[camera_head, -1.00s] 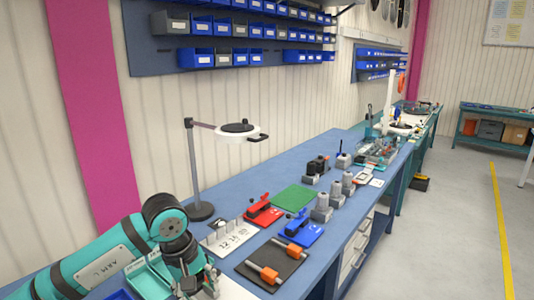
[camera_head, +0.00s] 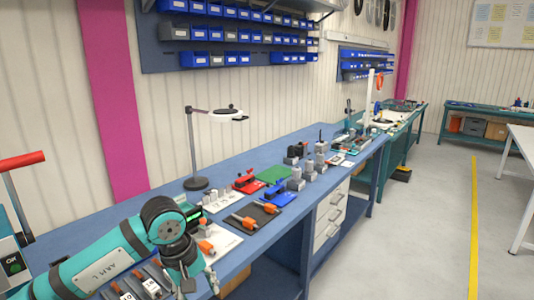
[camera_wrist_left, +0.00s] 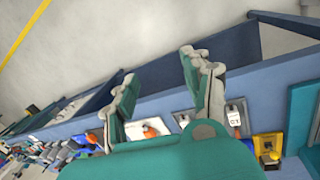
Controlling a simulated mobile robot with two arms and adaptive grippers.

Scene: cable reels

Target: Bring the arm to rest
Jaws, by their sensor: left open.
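My left arm comes in from the lower left of the head view, marked "ARM L". Its gripper (camera_head: 198,288) hangs at the bottom of that view, by the front edge of the blue workbench (camera_head: 262,228). In the left wrist view the two teal and grey fingers (camera_wrist_left: 162,88) stand wide apart with nothing between them. They reach out past the bench edge, over the floor. My right gripper is in neither view.
On the bench stand a black mat (camera_head: 253,215) with orange-handled parts, a blue fixture (camera_head: 276,195), a red fixture (camera_head: 248,181) and a lamp (camera_head: 197,150). White drawers (camera_head: 330,213) sit under the bench. The grey floor (camera_head: 415,225) to the right is clear.

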